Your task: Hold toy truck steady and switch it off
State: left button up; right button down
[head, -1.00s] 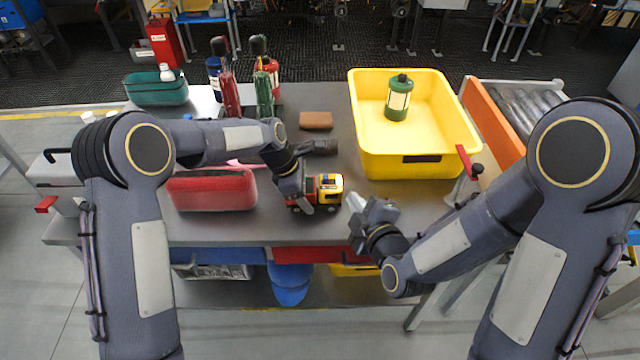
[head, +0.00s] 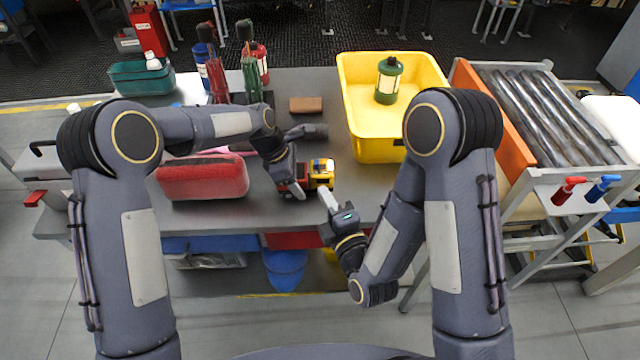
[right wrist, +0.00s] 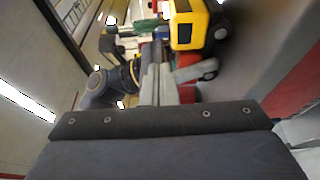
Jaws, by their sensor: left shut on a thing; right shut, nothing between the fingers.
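The toy truck (head: 321,174), yellow with a red rear part, stands on the grey table near its front edge. My left gripper (head: 294,188) is shut on the truck's rear part from the left. My right gripper (head: 328,200) is shut and empty, just in front of the truck on its near side. In the right wrist view the truck's yellow cab (right wrist: 187,28) and dark wheels show beyond the shut fingers (right wrist: 158,85). I cannot tell if the fingertips touch the truck. The truck's switch cannot be made out.
A red case (head: 203,178) lies left of the truck. A brown block (head: 306,104) and a dark object (head: 308,131) lie behind the truck. A roller conveyor (head: 530,105) is at the right.

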aim_at(318, 165)
jog(key=x, duration=0.9)
jog(key=shift+d, duration=0.1)
jog(key=shift+d, duration=0.95)
pick_arm(q)
jog(key=shift+a, duration=0.1)
pick_arm(e)
jog(key=v, duration=1)
jog(key=shift+s+a, duration=0.1)
